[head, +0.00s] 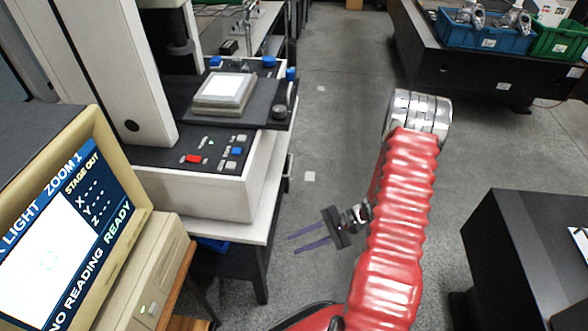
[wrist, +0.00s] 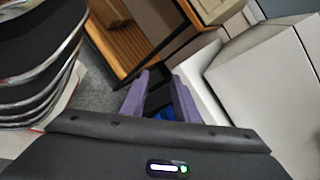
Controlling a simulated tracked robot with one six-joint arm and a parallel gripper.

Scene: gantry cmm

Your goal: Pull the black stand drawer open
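A black stand (head: 256,262) carries the white-topped measuring machine at the left of the head view. I cannot clearly make out a drawer front or its handle there. My gripper (head: 293,244) is open and empty, with its two purple fingers pointing left toward the stand and still apart from it. In the wrist view my gripper (wrist: 160,77) shows the two fingers spread, with dark framework and a blue thing (wrist: 164,114) seen between and beyond them.
A cream monitor (head: 110,180) is at the near left. A black cabinet (head: 520,250) stands at the right. A dark table with a blue bin (head: 484,38) and a green bin (head: 558,40) is at the back right. Grey floor (head: 335,110) is clear between them.

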